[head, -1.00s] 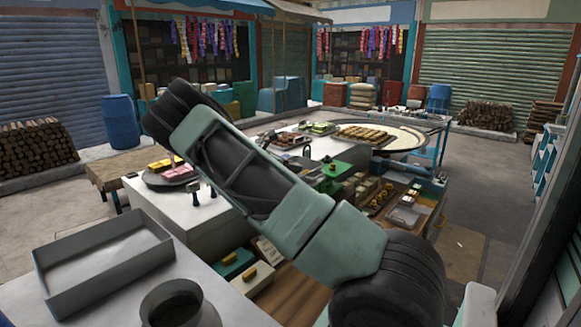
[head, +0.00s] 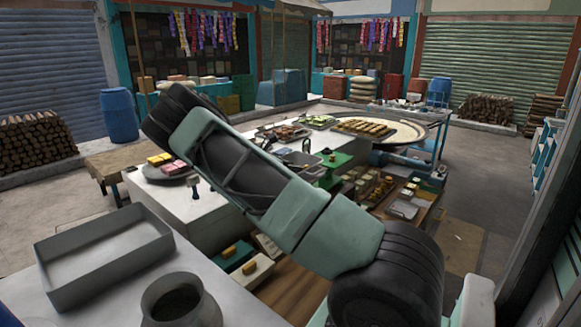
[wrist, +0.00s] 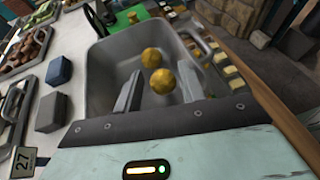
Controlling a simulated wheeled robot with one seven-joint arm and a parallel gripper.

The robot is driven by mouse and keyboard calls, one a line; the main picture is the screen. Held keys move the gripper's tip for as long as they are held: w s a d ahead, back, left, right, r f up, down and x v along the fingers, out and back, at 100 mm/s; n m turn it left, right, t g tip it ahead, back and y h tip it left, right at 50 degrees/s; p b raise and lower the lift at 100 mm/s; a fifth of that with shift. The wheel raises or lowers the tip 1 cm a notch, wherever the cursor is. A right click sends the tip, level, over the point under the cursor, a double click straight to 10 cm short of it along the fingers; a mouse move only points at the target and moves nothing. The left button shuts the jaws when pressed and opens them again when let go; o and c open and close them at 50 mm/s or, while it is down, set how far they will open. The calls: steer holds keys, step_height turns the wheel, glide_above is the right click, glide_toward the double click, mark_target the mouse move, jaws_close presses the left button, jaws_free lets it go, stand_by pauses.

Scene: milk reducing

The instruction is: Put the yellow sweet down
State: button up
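Two round yellow sweets show in the wrist view. The nearer sweet (wrist: 163,81) is between my two fingertips, with a visible gap to the left finger; whether it touches the right finger is hard to tell. The farther sweet (wrist: 152,57) is just beyond the fingertips. Both appear in or over a grey metal pan (wrist: 104,62), which also shows in the head view (head: 291,158). My gripper (wrist: 160,86) has its fingers apart and points into the pan.
A dark box (wrist: 51,112) and a blue box (wrist: 59,71) stand left of the pan in the wrist view. A green scale (head: 336,160) is beside the pan in the head view. An empty grey tray (head: 105,250) and a pot (head: 182,300) stand on the near counter.

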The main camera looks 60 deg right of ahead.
steer(key=shift+r, duration=0.25)
steer(key=b+v, duration=0.5)
steer(key=v, duration=0.7)
steer(key=shift+r, duration=0.4)
stand_by(2.1)
